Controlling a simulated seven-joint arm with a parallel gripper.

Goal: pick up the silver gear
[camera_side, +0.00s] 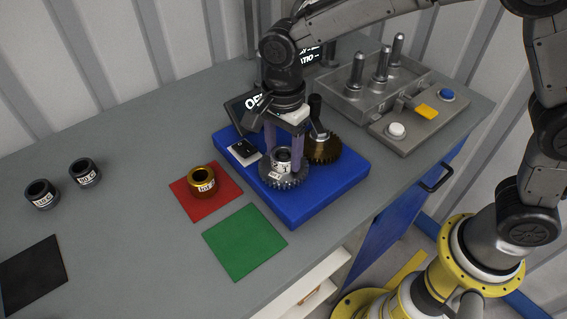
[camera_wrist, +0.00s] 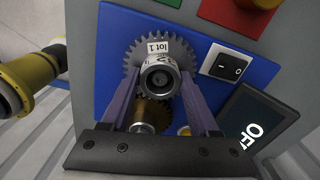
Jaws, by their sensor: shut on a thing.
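The silver gear (camera_side: 284,177) is a dark grey toothed wheel with a pale labelled hub, at the blue base (camera_side: 335,187) in the side view. In the wrist view the silver gear (camera_wrist: 131,66) shows its teeth around the silver hub, with a "lot 1" label. My gripper (camera_side: 284,155) points down over it, its two purple fingers on either side of the hub. In the wrist view my gripper (camera_wrist: 160,85) is shut on the hub. I cannot tell whether the gear touches the base. A bronze gear (camera_side: 322,150) sits right behind it on the base.
A white switch (camera_side: 243,152) and a dark display stand on and beside the base. A gold collar (camera_side: 201,180) sits on a red mat (camera_side: 222,206); a green mat (camera_side: 244,242) lies in front, empty. Black collars (camera_side: 85,172) are at the left. A grey peg fixture (camera_side: 347,99) stands behind.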

